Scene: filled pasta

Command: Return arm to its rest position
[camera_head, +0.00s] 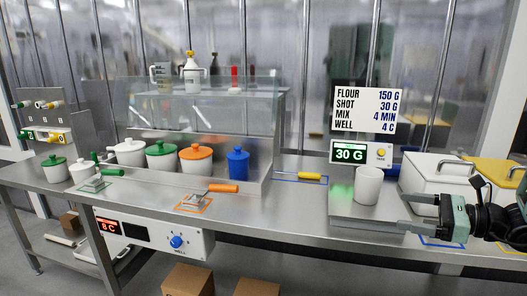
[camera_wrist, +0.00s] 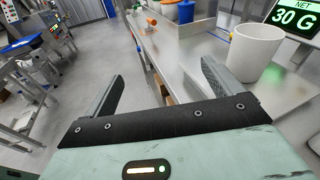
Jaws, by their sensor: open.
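My gripper (camera_head: 411,212) is at the right of the head view, level with the front part of the steel counter (camera_head: 262,206). Its two fingers are spread and nothing is between them. A white cup (camera_head: 368,185) stands upright on the scale (camera_head: 347,212), just left of the fingertips and apart from them. In the wrist view, the open fingers (camera_wrist: 160,85) point along the counter's front edge. The white cup (camera_wrist: 255,52) stands to the right of the right finger there. My arm runs off the right edge of the head view.
The scale display (camera_head: 348,154) reads 30 G. Several lidded pots, such as one with an orange lid (camera_head: 195,158), and a blue container (camera_head: 238,164) stand further left. A control box (camera_head: 155,236) hangs under the counter.

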